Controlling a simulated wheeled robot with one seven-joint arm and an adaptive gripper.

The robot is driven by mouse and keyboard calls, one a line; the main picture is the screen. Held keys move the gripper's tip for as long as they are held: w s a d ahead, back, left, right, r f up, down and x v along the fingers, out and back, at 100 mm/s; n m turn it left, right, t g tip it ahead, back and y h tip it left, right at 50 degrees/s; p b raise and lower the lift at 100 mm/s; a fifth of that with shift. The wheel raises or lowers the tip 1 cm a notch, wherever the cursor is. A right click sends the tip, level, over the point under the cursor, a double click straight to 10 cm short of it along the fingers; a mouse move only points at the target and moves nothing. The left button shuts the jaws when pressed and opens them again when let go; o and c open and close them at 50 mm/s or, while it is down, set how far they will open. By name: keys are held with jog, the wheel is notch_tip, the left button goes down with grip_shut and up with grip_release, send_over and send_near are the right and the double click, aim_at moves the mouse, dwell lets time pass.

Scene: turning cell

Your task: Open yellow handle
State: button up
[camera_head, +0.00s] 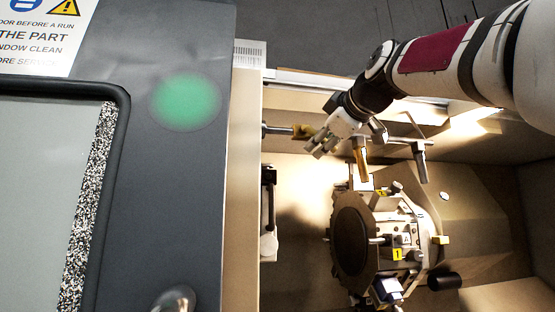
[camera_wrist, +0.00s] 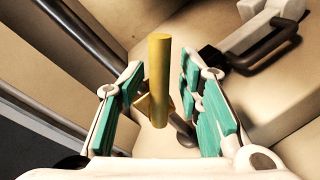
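The yellow handle (camera_wrist: 159,80) is a short yellow cylinder with a yellow block on its side, on a grey stem. In the wrist view it stands between the green-padded fingers of my gripper (camera_wrist: 160,105), which is open, with a gap to each pad. In the head view a yellow piece (camera_head: 303,131) at the end of a grey rod, which looks like this handle, shows just left of my gripper (camera_head: 322,146). My fingers partly hide that area, and contact cannot be told there.
A tool turret (camera_head: 352,235) stands below my gripper inside the machine. A yellowish bar (camera_head: 362,160) and a grey T-shaped pipe (camera_head: 421,160) hang close to my wrist. The dark machine door (camera_head: 165,215) fills the left. A white part with a black bar (camera_wrist: 265,50) lies upper right in the wrist view.

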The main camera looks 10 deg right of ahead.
jog(key=shift+s, duration=0.1)
jog(key=a+v, duration=0.1)
jog(key=v, duration=0.6)
jog(key=shift+s+d, duration=0.4)
jog(key=shift+d, duration=0.1)
jog(key=shift+c, duration=0.3)
